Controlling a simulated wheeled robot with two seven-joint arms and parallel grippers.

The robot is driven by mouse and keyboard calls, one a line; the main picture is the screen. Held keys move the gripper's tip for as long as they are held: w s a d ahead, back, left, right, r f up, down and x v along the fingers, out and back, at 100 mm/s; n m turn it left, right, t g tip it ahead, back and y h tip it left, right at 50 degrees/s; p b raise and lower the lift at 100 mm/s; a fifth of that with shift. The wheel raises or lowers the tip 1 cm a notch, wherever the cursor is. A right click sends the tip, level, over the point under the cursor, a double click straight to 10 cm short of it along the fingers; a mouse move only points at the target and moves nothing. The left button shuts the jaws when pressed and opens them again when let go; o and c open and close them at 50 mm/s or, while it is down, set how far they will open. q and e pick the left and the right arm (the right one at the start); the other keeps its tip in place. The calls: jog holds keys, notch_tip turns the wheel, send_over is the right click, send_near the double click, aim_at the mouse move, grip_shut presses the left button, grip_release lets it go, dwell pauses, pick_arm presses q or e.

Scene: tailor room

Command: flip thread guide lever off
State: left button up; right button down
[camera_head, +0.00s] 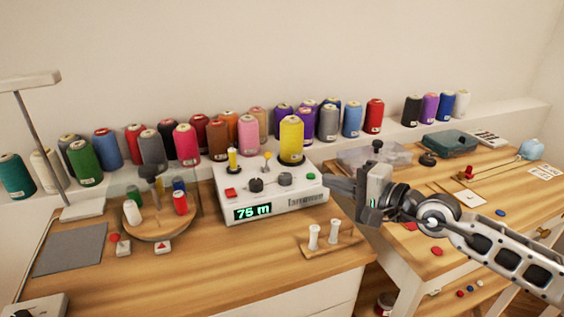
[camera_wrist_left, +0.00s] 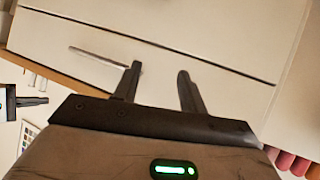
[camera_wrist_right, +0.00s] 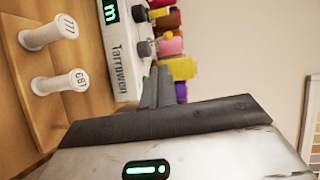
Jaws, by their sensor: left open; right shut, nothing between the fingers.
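The white winding machine (camera_head: 288,207) stands on the wooden table, its display reading 75 m. On its top are a small stalk with an orange-yellow ball (camera_head: 267,156), two dark knobs (camera_head: 256,185), a red button (camera_head: 230,192) and a large yellow spool (camera_head: 291,138). I cannot tell for sure which part is the thread guide lever. My right gripper (camera_head: 334,186) is shut and empty, just right of the machine; its fingers (camera_wrist_right: 158,88) point at the machine's end in the right wrist view. My left gripper (camera_wrist_left: 158,78) is open and empty, facing white drawer fronts, outside the head view.
Two white bobbins (camera_head: 313,236) stand on a wooden holder in front of the machine. A round wooden stand (camera_head: 160,228) with small spools is to its left. Many thread cones line the back ledge. A second table (camera_head: 480,215) with small items is at the right.

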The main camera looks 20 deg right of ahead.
jog(key=p, duration=0.2)
send_near(271, 156)
jog(key=x, duration=0.2)
jog(key=f+x, duration=0.1)
jog(key=x, duration=0.2)
jog(key=shift+w, duration=0.1)
pick_arm(q)
jog(key=shift+w+a+r, duration=0.1)
jog(key=shift+r, duration=0.2)
pick_arm(e)
jog(key=shift+w+a, duration=0.4)
jog(key=shift+w, duration=0.15)
jog(key=shift+w+r+p, duration=0.1)
jog(key=shift+r+p, duration=0.25)
jog(key=shift+p, duration=0.2)
pick_arm(q)
jog(key=shift+r, duration=0.55)
pick_arm(e)
jog(key=shift+g, duration=0.3)
pick_arm(q)
jog(key=shift+s+a+f+g+p, duration=0.15)
jog(key=shift+s+g+p, duration=0.15)
jog(key=shift+p, duration=0.15)
pick_arm(e)
jog(key=shift+w+r, duration=0.1)
jog(key=shift+w, duration=0.05)
